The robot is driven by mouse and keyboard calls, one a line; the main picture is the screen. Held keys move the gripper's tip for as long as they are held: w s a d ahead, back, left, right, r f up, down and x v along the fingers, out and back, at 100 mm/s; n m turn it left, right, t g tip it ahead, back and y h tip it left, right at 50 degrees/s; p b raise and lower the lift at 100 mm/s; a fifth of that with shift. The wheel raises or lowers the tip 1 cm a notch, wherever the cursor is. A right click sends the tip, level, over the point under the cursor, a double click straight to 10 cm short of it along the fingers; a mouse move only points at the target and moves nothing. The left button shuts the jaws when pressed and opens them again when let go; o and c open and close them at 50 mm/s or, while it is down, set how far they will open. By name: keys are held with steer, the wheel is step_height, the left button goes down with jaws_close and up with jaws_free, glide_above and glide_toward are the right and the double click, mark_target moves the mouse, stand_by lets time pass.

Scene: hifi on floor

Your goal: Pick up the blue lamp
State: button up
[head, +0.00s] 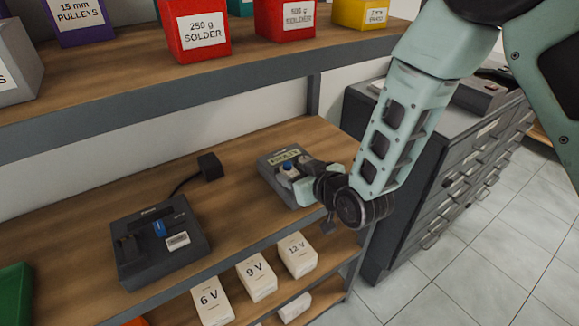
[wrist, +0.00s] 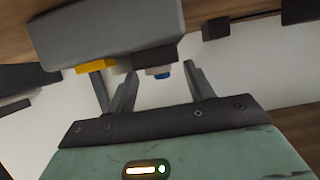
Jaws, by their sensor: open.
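A small blue piece with a pale base, likely the blue lamp (head: 287,168), shows at the dark grey device (head: 268,173) on the right of the middle shelf. It also shows in the wrist view (wrist: 162,75), beside a dark block. My gripper (head: 310,182) is at this device's right side, close to the blue piece. In the wrist view my gripper (wrist: 161,72) is open, and the blue piece appears in the gap between its fingers. I cannot tell whether it is between them or beyond them. The arm hides part of the device.
Another dark device (head: 130,262) with a blue part (head: 160,228) stands left on the shelf (head: 225,215). A black adapter (head: 210,166) lies behind. White voltage boxes (head: 256,277) sit below. The upper shelf (head: 120,95) holds bins. A drawer cabinet (head: 400,205) stands right.

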steer(key=shift+w+a+f, duration=0.15)
steer(key=shift+w+a, duration=0.05)
steer(key=shift+w, duration=0.1)
steer(key=c, duration=1)
steer(key=shift+c, duration=0.2)
